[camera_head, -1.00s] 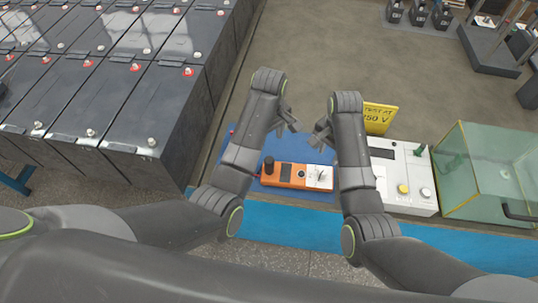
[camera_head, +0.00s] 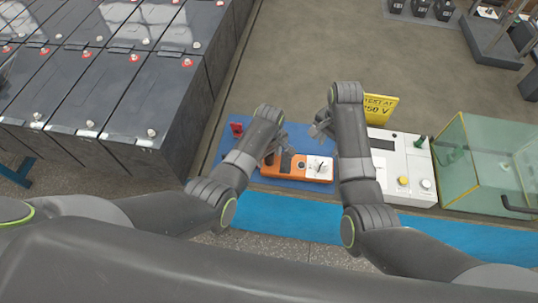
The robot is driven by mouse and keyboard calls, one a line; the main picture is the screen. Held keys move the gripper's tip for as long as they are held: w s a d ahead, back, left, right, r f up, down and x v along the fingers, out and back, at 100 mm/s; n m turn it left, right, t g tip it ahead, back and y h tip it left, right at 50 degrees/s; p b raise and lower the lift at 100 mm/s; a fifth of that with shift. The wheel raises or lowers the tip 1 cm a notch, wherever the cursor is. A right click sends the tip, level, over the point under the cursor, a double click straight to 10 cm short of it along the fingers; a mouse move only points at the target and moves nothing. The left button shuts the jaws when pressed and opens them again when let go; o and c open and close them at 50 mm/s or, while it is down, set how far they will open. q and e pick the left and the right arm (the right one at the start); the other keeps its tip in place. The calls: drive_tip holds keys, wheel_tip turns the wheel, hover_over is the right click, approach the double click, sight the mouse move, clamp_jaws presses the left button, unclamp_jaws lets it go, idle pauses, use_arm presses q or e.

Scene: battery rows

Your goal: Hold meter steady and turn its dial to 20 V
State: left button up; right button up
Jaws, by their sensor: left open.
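The orange meter (camera_head: 297,175) lies on a blue mat (camera_head: 304,141). Its white face at the right end carries a dial (camera_head: 319,167), and a dark round part sits to the left of that face. My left gripper (camera_head: 279,152) is open at the meter's left end, close to the black upright part (camera_head: 287,160) there; I cannot tell whether it touches. My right gripper (camera_head: 318,131) hangs behind and above the meter's right end, apart from it. Its fingers are partly hidden by its own wrist, so its opening is unclear.
A white box (camera_head: 411,167) with yellow and white knobs stands right of my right arm, with a yellow sign (camera_head: 380,108) behind it. A glass-walled box (camera_head: 480,170) is further right. Rows of dark batteries (camera_head: 150,100) fill the left. A red item (camera_head: 237,130) sits at the mat's left.

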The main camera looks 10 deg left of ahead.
use_arm(q)
drive_tip(key=shift+c, duration=0.4)
drive_tip(key=c, duration=1.1)
drive_tip(key=shift+c, duration=0.2)
